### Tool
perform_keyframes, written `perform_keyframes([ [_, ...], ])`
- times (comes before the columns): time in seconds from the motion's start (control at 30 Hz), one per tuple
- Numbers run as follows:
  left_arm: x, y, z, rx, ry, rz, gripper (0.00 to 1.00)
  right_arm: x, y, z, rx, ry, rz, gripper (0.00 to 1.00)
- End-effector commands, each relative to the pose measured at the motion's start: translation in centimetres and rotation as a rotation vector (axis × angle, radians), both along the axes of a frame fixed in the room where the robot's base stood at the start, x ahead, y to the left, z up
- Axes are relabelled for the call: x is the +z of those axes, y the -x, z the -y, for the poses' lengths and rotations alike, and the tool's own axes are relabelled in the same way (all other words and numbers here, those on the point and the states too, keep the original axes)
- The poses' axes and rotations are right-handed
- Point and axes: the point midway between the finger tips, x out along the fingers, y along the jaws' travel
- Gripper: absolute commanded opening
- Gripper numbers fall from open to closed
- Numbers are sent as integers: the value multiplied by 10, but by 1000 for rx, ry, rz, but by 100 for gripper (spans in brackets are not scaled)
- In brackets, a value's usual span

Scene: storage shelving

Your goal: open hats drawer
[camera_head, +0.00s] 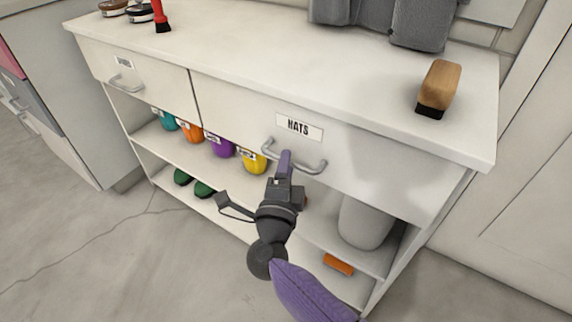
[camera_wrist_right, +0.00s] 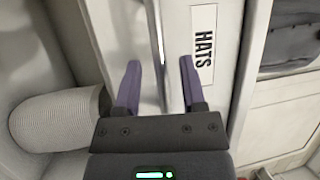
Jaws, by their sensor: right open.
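The hats drawer (camera_head: 360,155) is a white drawer front with a "HATS" label (camera_head: 299,127) and a grey bar handle (camera_head: 318,166). It looks shut, flush with the cabinet. My right gripper (camera_head: 285,160) is in front of the handle, its fingers pointing at it. In the right wrist view the purple fingers (camera_wrist_right: 160,85) are apart, with the handle bar (camera_wrist_right: 157,45) running between their tips; I cannot tell whether they touch it. The "HATS" label (camera_wrist_right: 203,45) is just right of the fingers there. My left gripper is not in view.
A wooden brush (camera_head: 438,88) stands on the white cabinet top (camera_head: 240,50), near grey cloth items (camera_head: 420,22). Below the drawers, colored shoes or cups (camera_head: 222,146) and a grey bin (camera_head: 363,222) sit on the shelf. Another drawer (camera_head: 150,85) is at left. The floor in front is clear.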

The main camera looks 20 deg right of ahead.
Motion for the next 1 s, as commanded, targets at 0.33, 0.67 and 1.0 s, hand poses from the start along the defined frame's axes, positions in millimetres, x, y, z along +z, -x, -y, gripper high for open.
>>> perform_keyframes([
  [0.33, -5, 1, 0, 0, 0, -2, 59, 3, -14, 8, 0, 0, 0, 52],
  [0.67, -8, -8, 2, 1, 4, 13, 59, 3, -14, 8, 0, 0, -1, 0],
  [1.0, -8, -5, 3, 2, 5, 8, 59, 3, -14, 8, 0, 0, -1, 0],
])
